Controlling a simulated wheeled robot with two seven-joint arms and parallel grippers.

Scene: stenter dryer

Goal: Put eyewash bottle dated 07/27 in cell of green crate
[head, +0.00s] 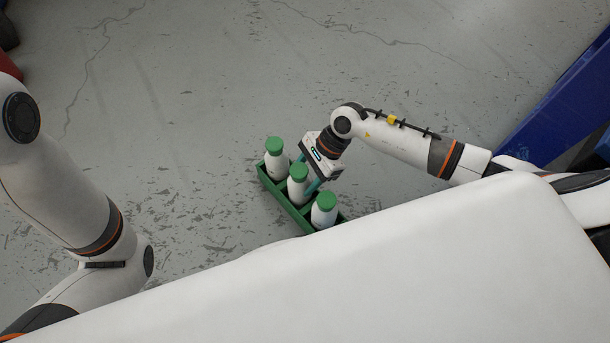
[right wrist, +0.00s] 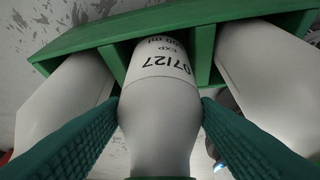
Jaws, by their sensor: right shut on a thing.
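The eyewash bottle dated 07/27 (right wrist: 160,75) is white, with its date readable in the right wrist view. In the head view it is the middle green-capped bottle (head: 297,188). Its lower part is between the dividers of the green crate's middle cell; its base is hidden, so I cannot tell if it rests on the crate floor. My right gripper (head: 308,184) is shut on this bottle, with a teal finger on each side in the right wrist view (right wrist: 160,115). The green crate (head: 266,181) stands on the floor. My left gripper is out of view.
Two more white bottles with green caps stand in the crate's end cells, one at the far left (head: 276,162) and one at the near right (head: 323,213), close beside the held bottle. A blue structure (head: 560,95) is at the right. The grey floor (head: 200,80) around the crate is clear.

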